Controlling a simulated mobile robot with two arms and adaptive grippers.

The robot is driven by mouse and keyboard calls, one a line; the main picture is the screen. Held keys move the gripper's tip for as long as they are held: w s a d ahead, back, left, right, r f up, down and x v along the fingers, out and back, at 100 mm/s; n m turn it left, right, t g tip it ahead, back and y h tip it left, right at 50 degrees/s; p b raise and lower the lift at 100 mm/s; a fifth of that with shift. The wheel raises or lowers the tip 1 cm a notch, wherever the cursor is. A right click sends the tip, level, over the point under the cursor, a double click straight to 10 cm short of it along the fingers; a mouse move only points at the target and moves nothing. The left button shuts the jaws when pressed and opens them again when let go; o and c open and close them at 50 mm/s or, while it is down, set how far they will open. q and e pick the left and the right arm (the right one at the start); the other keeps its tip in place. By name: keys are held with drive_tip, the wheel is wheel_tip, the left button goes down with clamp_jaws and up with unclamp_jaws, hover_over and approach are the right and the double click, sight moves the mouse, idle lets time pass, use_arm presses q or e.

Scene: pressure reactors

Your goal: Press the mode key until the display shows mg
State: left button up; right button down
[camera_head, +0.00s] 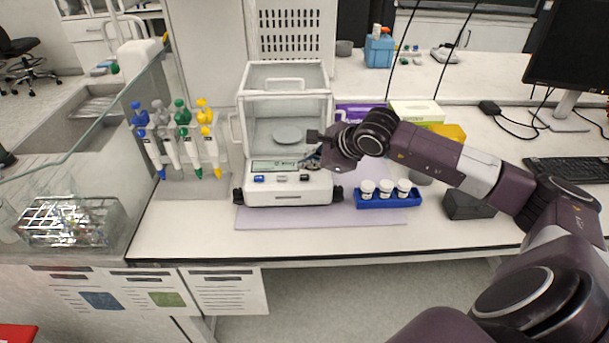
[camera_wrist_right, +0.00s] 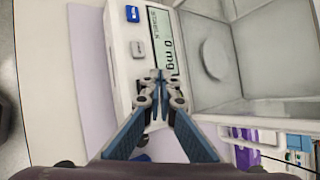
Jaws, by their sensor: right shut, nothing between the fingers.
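The white analytical balance (camera_head: 288,196) stands on the bench with its glass draft shield and round pan (camera_head: 295,136). Its display (camera_head: 272,165) is on the front panel. In the right wrist view the display (camera_wrist_right: 168,45) appears turned sideways and reads "0 mg", with small text beside it. A blue key (camera_head: 259,179) and a grey key (camera_head: 282,178) sit below the display; the wrist view shows the blue key (camera_wrist_right: 132,13) and grey key (camera_wrist_right: 137,49). My right gripper (camera_wrist_right: 156,80) is shut and empty, its fingertips over the panel by the display's end. Whether they touch a key is hidden.
A blue rack (camera_head: 388,200) with white-capped jars stands right of the balance. A pipette stand with coloured pipettes (camera_head: 183,140) is at left. A dark block (camera_head: 468,205) sits below my right forearm. The front bench strip is clear.

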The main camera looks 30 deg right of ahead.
sight(306, 178)
drive_tip(key=shift+r+p, duration=0.65)
drive_tip(key=shift+r, duration=1.3)
